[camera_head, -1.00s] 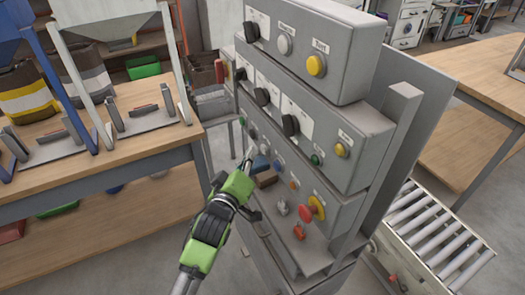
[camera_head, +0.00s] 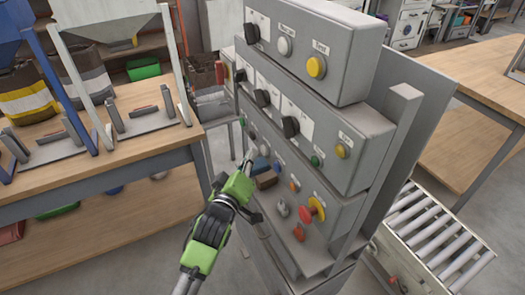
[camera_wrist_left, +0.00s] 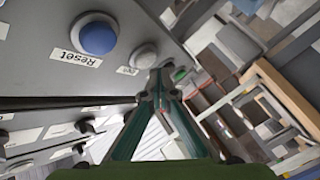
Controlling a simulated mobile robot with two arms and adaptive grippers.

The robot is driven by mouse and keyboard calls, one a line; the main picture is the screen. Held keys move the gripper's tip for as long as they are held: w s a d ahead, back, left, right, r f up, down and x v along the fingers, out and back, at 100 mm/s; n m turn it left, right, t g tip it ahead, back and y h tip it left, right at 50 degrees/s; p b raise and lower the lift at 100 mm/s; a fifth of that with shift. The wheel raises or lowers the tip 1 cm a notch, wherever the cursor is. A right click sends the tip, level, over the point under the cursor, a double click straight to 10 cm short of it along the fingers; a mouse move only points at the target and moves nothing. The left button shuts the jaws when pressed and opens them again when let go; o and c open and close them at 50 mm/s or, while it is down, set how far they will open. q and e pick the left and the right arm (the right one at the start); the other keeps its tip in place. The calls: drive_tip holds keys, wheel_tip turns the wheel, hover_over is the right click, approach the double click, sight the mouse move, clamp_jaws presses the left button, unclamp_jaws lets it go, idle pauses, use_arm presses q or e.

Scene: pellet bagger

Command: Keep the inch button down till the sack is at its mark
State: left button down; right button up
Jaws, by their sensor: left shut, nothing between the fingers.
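My left gripper (camera_head: 248,160) is shut and empty, with its fingertips close to the left part of the lowest row of the grey control panel. In the left wrist view the shut fingertips (camera_wrist_left: 160,73) are beside a pale grey button (camera_wrist_left: 145,57); its small label is not readable, and I cannot tell whether they touch it. A blue button (camera_wrist_left: 95,34) labelled Reset is next to it. Striped sacks (camera_head: 24,98) stand under the hoppers at the left. A grey item (camera_head: 212,104) shows partly behind the panel; I cannot tell if it is the task's sack, and no mark is discernible.
The panel also carries yellow buttons (camera_head: 316,67), black knobs and a red mushroom button (camera_head: 312,210) near the gripper. A wooden bench (camera_head: 100,145) is at left, a roller conveyor (camera_head: 440,240) at lower right. Bare floor lies between bench and panel.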

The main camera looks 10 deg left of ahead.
use_arm(q)
drive_tip(key=shift+w+d, duration=0.1)
idle(0.4)
drive_tip(key=shift+w+d, duration=0.15)
drive_tip(key=shift+d, duration=0.1)
